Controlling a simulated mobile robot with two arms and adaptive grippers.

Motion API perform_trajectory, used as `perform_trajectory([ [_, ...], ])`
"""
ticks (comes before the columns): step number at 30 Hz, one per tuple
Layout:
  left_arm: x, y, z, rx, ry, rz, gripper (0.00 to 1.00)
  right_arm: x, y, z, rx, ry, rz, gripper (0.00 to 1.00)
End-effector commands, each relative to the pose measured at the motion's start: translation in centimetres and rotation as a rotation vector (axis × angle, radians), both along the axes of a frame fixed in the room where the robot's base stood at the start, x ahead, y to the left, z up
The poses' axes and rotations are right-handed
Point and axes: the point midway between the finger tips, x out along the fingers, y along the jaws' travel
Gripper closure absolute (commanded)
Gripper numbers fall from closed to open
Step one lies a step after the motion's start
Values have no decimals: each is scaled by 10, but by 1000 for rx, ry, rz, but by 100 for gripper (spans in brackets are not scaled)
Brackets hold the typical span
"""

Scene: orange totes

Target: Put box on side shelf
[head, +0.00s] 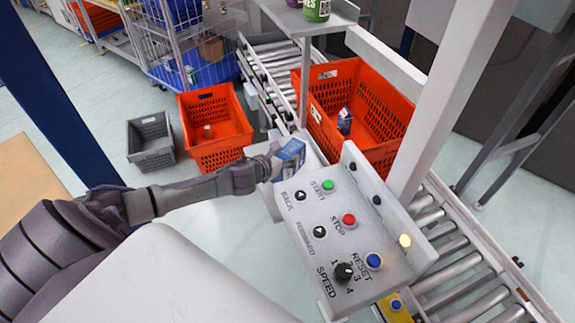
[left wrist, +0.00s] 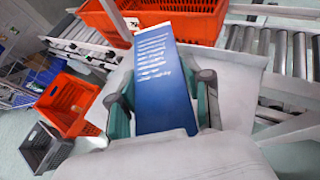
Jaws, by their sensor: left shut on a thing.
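A blue box with pale lettering (left wrist: 162,80) is held between the fingers of my left gripper (left wrist: 160,100), which is shut on it. In the head view the box (head: 290,155) shows at the end of my left arm, beside the back of the control panel. My left gripper (head: 268,163) is partly hidden there. A small white shelf (head: 310,18) at the top of the head view has a green can on it; I cannot tell whether it is the side shelf. My right gripper is not in view.
An orange tote (head: 362,85) with a small item sits on the roller conveyor (head: 470,270). A second orange tote (head: 215,130) and a grey crate (head: 150,145) stand on the floor at left. The control panel (head: 345,235) and a white post (head: 450,100) stand close by.

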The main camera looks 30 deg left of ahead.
Motion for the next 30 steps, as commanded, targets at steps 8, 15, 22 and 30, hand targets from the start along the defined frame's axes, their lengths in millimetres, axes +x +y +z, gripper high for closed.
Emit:
perform_trajectory([
  [8,1,0,-34,-2,-2,2,98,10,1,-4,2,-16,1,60],
  [15,1,0,-44,0,-5,-1,98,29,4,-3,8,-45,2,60],
  [22,1,0,-47,0,-4,-1,98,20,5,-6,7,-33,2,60],
  [30,1,0,-48,1,-2,0,25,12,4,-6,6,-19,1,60],
])
